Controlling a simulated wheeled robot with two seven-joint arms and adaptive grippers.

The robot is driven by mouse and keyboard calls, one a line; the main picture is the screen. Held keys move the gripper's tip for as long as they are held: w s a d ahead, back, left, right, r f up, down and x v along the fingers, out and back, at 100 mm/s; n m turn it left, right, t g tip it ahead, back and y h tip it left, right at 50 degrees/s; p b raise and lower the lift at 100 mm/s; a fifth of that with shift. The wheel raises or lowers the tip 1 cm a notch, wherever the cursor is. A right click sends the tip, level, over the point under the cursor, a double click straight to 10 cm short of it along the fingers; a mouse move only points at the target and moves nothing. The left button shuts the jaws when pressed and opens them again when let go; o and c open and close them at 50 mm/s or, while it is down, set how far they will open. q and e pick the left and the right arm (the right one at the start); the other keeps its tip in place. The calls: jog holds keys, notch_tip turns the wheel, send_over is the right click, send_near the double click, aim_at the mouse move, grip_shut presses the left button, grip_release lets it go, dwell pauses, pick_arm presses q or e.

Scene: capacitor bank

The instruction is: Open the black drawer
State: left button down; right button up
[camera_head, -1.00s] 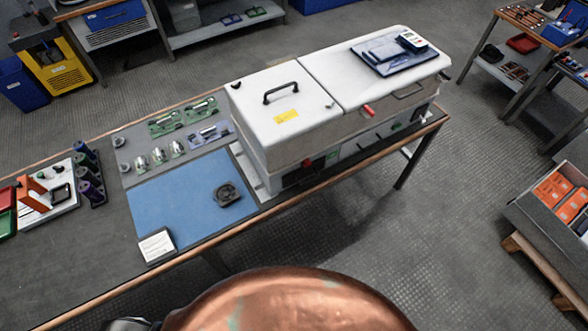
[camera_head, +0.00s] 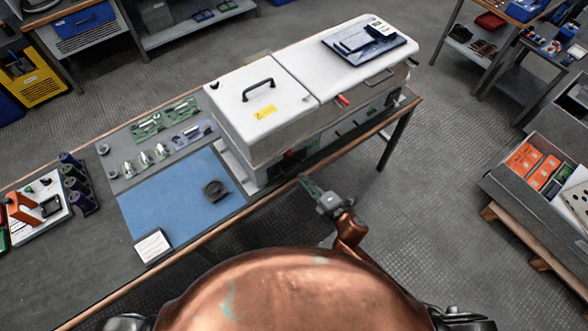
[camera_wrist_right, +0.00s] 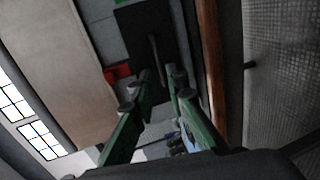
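The black drawer (camera_head: 279,171) is a dark front low in the white machine's near side, small and partly shadowed in the head view. In the right wrist view it is a black panel (camera_wrist_right: 135,27) with a bar handle (camera_wrist_right: 154,55). My right gripper (camera_head: 305,181) is just in front of the machine's lower side, past the table's front edge. In the wrist view its green fingers (camera_wrist_right: 163,84) are apart and empty, pointing at the handle, which appears beyond the tips. I cannot tell the exact gap. My left gripper is not in view.
The white machine (camera_head: 262,129) stands on the workbench, with a red part (camera_wrist_right: 117,73) beside the black panel. A blue mat (camera_head: 165,205) with a small dark part (camera_head: 215,190) lies to the left. The wooden table edge (camera_wrist_right: 210,70) runs close to my right fingers.

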aim_at(294, 169)
jog(key=b+x, duration=0.1)
jog(key=x, duration=0.6)
jog(key=shift+w+a+f, duration=0.1)
jog(key=shift+w, duration=0.05)
jog(key=shift+c, duration=0.5)
grip_shut()
